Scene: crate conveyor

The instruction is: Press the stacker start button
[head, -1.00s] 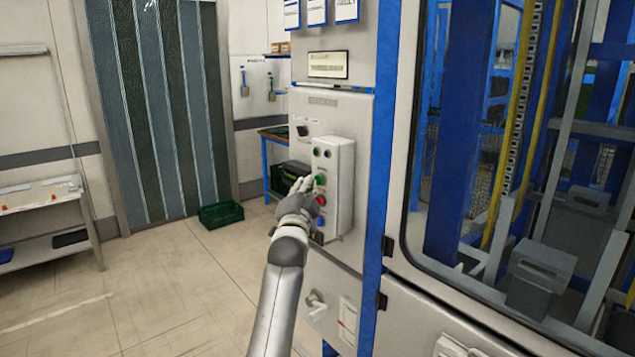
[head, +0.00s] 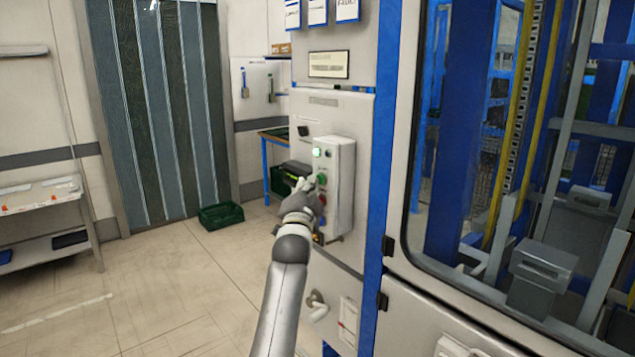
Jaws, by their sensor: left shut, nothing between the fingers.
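The white control box (head: 343,190) is mounted on the grey cabinet front, left of the glazed machine. A green button (head: 321,179) sits at its middle, and a red button shows partly below it. At the top of the box, a small lamp (head: 317,153) glows pale green beside a dark one. My left gripper (head: 307,183) is shut and empty. Its fingertips are just left of the green button, with a small gap that is hard to judge. The gripper hides part of the box's lower controls. My right gripper is not in view.
The glazed stacker machine (head: 540,200) with blue frame fills the right side. A green crate (head: 222,215) lies on the floor by the strip curtain (head: 155,110). A shelf (head: 42,215) stands at the left. The floor between is clear.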

